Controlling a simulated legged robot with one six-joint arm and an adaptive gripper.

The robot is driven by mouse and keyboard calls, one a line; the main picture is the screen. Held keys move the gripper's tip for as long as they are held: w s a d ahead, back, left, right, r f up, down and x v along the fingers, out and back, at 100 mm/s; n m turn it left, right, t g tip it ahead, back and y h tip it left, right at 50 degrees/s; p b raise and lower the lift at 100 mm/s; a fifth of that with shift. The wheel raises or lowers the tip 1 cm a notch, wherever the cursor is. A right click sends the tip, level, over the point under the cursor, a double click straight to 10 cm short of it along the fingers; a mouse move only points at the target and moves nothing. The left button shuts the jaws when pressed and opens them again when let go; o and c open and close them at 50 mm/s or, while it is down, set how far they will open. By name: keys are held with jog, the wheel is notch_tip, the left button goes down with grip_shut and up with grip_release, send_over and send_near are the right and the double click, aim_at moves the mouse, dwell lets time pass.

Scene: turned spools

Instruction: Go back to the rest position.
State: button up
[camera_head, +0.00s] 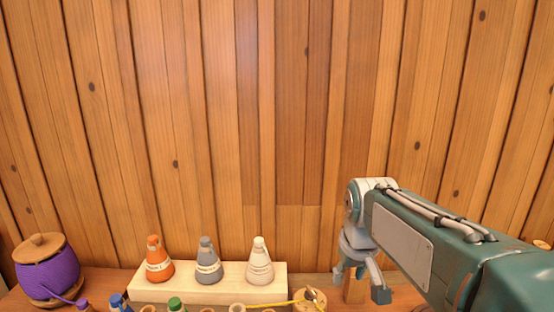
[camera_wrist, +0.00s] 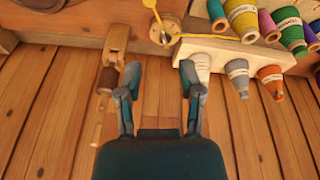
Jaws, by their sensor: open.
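My gripper (camera_head: 361,283) hangs at the right of the head view, in front of the plank wall and close over the bench. In the wrist view my gripper (camera_wrist: 160,88) shows two teal fingers spread apart, with nothing between them. The arm reaches in from the right edge of the head view. A wooden holder with a brown roller (camera_wrist: 108,78) stands beside one finger in the wrist view; I cannot tell the gap between them.
A pale wooden rack (camera_head: 205,291) bears orange (camera_head: 156,265), grey (camera_head: 208,268) and white (camera_head: 259,268) thread cones. More spools are in front. A purple spool (camera_head: 47,271) stands far left. Yellow thread runs to a wooden disc (camera_wrist: 163,30). The space before the upper wall is clear.

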jog(key=s+f+m+t, duration=0.1)
jog(key=s+f, duration=0.1)
jog(key=s, duration=0.7)
jog(key=s+d+f+m+t, duration=0.1)
jog(key=s, duration=0.8)
jog(key=shift+d+f+t, duration=0.3)
jog(key=shift+f, duration=0.05)
